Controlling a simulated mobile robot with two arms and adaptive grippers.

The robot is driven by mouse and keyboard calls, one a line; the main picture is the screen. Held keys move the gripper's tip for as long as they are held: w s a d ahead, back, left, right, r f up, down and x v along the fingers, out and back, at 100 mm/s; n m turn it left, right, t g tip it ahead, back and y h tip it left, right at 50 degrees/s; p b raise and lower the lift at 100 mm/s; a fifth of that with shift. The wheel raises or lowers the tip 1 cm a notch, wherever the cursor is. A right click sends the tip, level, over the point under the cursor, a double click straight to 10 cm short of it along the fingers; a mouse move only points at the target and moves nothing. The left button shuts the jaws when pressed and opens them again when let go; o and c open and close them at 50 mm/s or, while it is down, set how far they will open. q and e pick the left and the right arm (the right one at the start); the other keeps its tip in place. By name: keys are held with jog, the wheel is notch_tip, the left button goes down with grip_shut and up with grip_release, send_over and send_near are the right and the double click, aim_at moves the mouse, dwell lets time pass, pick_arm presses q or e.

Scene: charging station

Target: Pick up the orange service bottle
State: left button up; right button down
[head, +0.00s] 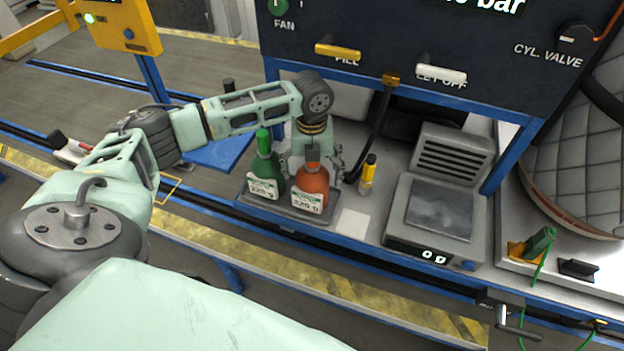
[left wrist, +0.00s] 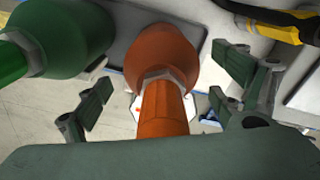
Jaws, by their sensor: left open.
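The orange service bottle (head: 311,186) stands upright on a dark tray (head: 291,212), with a white label on its front. It also shows in the left wrist view (left wrist: 163,62), its neck pointing toward the camera. My left gripper (head: 312,165) is at the bottle's upper part, partly hidden behind it in the head view. In the left wrist view the fingers (left wrist: 165,100) are open, one on each side of the bottle's neck, with visible gaps. A green bottle (head: 265,170) stands just left of the orange one; it shows in the left wrist view too (left wrist: 58,40). My right gripper is not in view.
A scale (head: 437,217) reading 0 g stands to the right on the bench. A small yellow and black tool (head: 368,172) stands between bottle and scale. The dark panel (head: 430,50) with yellow and white handles overhangs the bench.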

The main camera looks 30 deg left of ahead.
pick_arm(q)
jog(key=shift+c, duration=0.5)
jog(key=shift+r, duration=0.1)
jog(key=c, duration=2.1)
